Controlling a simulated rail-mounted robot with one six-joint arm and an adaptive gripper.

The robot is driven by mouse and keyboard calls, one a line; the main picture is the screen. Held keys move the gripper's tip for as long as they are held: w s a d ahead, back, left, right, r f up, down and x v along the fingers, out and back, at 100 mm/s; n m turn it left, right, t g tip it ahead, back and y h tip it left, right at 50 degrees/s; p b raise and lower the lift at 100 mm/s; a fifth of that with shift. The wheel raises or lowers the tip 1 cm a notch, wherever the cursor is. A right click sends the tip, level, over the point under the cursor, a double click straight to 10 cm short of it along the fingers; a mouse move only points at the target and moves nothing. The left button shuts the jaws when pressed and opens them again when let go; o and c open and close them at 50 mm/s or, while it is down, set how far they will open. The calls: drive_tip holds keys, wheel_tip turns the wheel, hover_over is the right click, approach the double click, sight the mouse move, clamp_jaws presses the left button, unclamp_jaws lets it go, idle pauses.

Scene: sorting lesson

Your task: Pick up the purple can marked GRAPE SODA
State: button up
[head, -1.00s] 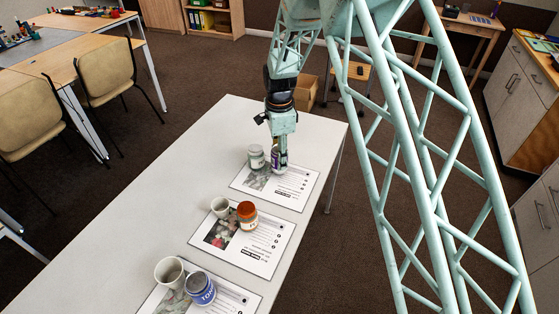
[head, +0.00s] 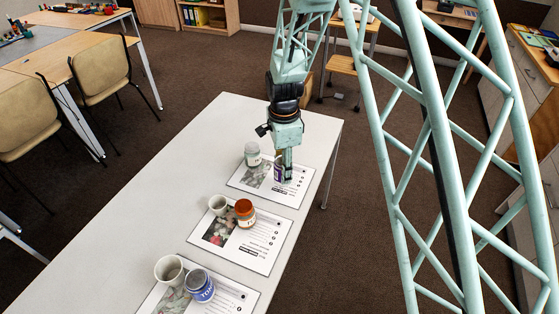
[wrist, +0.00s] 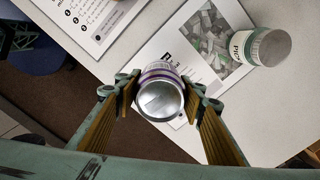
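The purple can (head: 278,173) is at the gripper over the far sheet on the white table. In the wrist view its round silver end (wrist: 160,102) faces the camera, with a thin purple band behind it; I cannot read its label. My gripper (head: 283,173) points down at it. In the wrist view my two fingers (wrist: 162,97) press on opposite sides of the can, so the gripper is shut on it. I cannot tell whether its base is clear of the sheet.
A pale jar (head: 252,155) stands beside the can, on the far sheet (head: 300,182). The table's left side (head: 150,200) is clear.

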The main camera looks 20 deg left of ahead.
drive_tip(key=s+d, duration=0.2)
drive_tip(key=s, duration=0.1)
drive_tip(key=s+d, duration=0.1)
drive_tip(key=shift+s+r, duration=0.25)
drive_tip(key=shift+s, duration=0.15)
drive_tip(key=shift+s, duration=0.15)
idle(0.5)
